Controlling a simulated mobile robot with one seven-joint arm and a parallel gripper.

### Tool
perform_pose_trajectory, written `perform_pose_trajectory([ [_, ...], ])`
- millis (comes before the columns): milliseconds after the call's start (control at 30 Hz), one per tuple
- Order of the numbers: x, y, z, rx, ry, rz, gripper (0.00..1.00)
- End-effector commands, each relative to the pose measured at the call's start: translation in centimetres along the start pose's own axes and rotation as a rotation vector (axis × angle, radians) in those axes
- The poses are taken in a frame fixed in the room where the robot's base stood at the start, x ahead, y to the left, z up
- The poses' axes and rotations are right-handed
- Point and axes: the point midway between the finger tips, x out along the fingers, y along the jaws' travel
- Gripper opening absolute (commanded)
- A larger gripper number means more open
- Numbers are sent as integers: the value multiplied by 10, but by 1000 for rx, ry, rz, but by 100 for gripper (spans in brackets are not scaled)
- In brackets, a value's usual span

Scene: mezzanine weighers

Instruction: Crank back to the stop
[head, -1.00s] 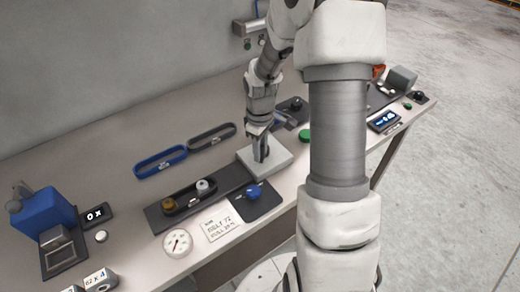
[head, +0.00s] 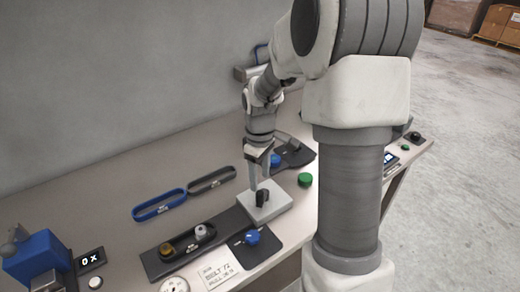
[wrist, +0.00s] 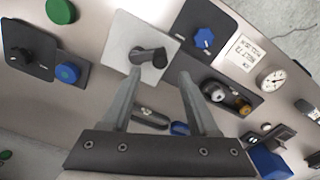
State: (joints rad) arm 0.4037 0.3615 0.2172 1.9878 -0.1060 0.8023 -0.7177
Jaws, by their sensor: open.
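A black crank (head: 262,198) stands on a pale grey square block (head: 275,208) near the middle of the bench in the head view. In the wrist view the crank (wrist: 150,55) shows as a round hub with a short arm pointing right, on the same block (wrist: 125,30). My gripper (head: 260,174) is open and points down above the block, with nothing between its fingers. In the wrist view my gripper (wrist: 160,76) has its fingers spread, with the crank beyond the tips. They look apart from it. No stop can be made out.
A blue knob (head: 252,236) on a dark plate sits in front of the block. A dark rail (head: 158,262) with brass and silver knobs lies to the left. A green button (head: 305,180) is to the right. Blue and grey oblong trays lie behind the rail; bare bench surrounds them.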

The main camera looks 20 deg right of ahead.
Motion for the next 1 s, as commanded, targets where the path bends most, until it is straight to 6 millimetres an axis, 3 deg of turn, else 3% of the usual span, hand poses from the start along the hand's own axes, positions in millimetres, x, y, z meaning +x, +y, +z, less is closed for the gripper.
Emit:
perform_pose_trajectory([
  [33, -16, 1, 0, 0, 4, 5, 60],
  [200, -55, 1, 0, 0, 3, 3, 60],
  [400, -86, 1, 0, -1, 1, 2, 60],
  [600, -96, 0, 0, -1, -1, 0, 60],
  [1000, -97, 0, 0, -1, -1, 0, 60],
])
